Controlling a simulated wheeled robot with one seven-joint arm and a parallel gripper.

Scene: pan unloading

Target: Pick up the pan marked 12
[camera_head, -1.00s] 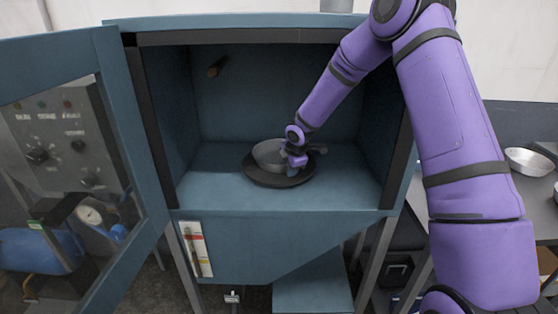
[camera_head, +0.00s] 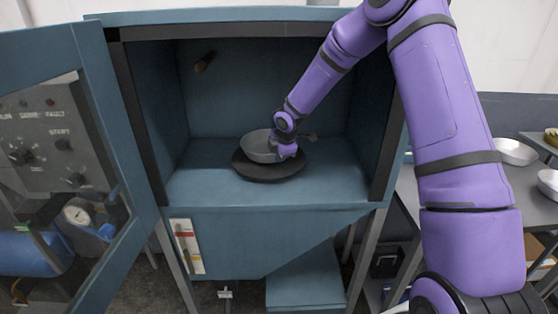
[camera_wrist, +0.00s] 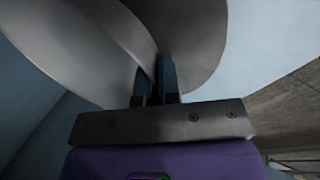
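A grey metal pan (camera_head: 258,147) is inside the blue cabinet, over a dark round plate (camera_head: 268,172). No number is legible on it. My gripper (camera_head: 284,149) is at the pan's right side. In the wrist view the fingers (camera_wrist: 157,78) are close together with the pan's wall (camera_wrist: 128,28) running between them, so they look shut on it. The pan seems slightly above the plate, but the gap is hard to see.
The blue cabinet (camera_head: 265,243) is open at the front, with its door (camera_head: 125,130) swung to the left.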

